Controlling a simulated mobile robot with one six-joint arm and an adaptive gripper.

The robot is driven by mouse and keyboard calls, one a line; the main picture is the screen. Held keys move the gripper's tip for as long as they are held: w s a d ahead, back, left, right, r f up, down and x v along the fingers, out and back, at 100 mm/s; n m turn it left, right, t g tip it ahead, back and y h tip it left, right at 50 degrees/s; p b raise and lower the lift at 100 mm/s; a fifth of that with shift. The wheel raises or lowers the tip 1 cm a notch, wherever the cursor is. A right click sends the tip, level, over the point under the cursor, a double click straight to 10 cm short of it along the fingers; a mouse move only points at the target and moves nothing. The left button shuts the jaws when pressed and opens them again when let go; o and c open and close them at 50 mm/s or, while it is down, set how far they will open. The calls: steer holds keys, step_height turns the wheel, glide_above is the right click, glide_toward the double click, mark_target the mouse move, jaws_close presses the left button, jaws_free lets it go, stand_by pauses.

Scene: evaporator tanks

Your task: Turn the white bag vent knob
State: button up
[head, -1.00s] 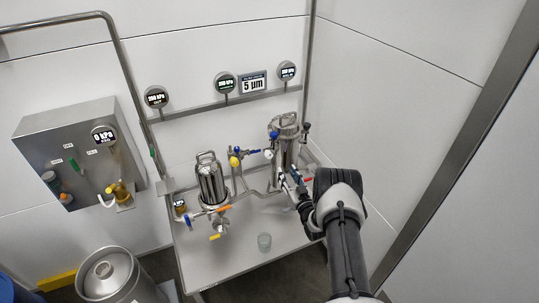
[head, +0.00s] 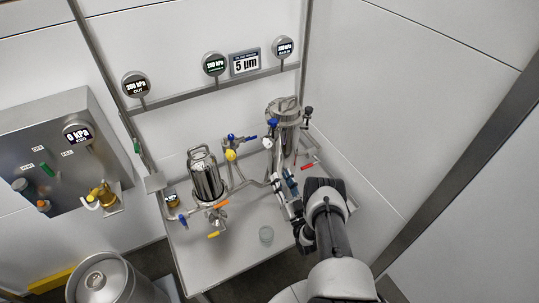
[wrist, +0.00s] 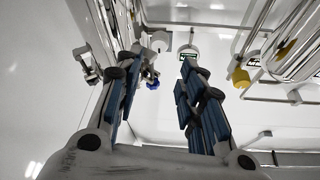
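The tall steel bag housing (head: 287,130) stands at the back right of the steel table. A small white round knob (head: 267,143) is on its left side, just below a blue knob (head: 273,123). In the wrist view a pale round knob (wrist: 160,41) shows beyond the fingers, with a blue knob (wrist: 153,85) near it; I cannot tell for sure that the pale one is the vent knob. My gripper (head: 287,184) is in front of and below the housing, apart from the white knob. In the wrist view my gripper (wrist: 160,90) is open, with nothing between its blue-padded fingers.
A second steel housing (head: 205,176) with orange and yellow handles stands to the left. A red handle (head: 308,165) is right of my gripper. A steel drum (head: 100,280) is at lower left.

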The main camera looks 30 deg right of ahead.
mark_target(269, 147)
steer(key=b+x, duration=1.1)
steer(key=x, duration=0.2)
steer(key=shift+c, duration=0.3)
steer(key=c, duration=0.7)
